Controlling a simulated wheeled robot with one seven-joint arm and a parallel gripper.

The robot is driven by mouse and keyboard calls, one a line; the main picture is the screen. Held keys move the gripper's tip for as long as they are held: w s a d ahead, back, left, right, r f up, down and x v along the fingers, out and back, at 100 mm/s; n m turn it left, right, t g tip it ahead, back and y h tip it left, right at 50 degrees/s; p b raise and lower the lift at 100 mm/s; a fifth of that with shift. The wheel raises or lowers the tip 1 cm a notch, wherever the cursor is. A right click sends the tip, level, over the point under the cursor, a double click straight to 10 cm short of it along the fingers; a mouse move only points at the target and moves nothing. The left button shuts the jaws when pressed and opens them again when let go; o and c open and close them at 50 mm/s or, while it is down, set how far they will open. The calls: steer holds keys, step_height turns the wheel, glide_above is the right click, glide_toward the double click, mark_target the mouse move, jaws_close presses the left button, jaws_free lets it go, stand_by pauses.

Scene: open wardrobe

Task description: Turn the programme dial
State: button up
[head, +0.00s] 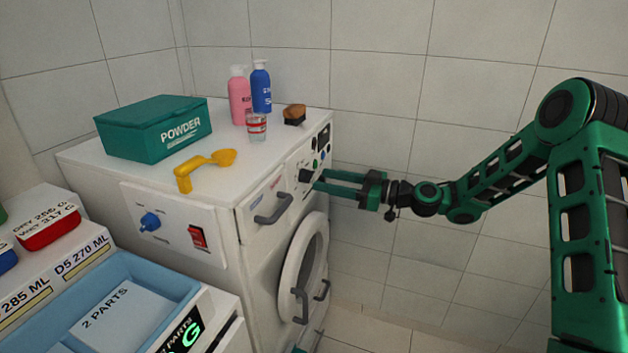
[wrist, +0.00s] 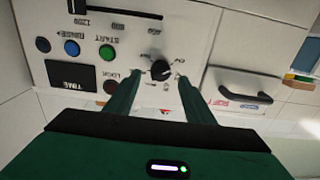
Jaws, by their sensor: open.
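The black round programme dial (wrist: 160,70) is on the white front control panel of the washing machine, with small markings around it. In the head view the dial (head: 305,176) is small at the panel, beside my fingertips. My green gripper (wrist: 161,78) is open, with one finger on each side of the dial. The fingertips are close to the panel; whether they touch the dial I cannot tell. In the head view my gripper (head: 317,180) reaches in from the right, level with the dial.
Start (wrist: 106,51), blue and black buttons and a time display (wrist: 71,76) are near the dial. The drawer handle (head: 273,207) and round door (head: 303,262) are on the front. A powder box (head: 150,145), scoop (head: 205,164) and bottles (head: 261,88) stand on top.

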mark_target(306, 176)
steer(key=x, duration=0.4)
steer(key=shift+a, duration=0.15)
steer(key=shift+w, duration=0.1)
steer(key=c, duration=1.1)
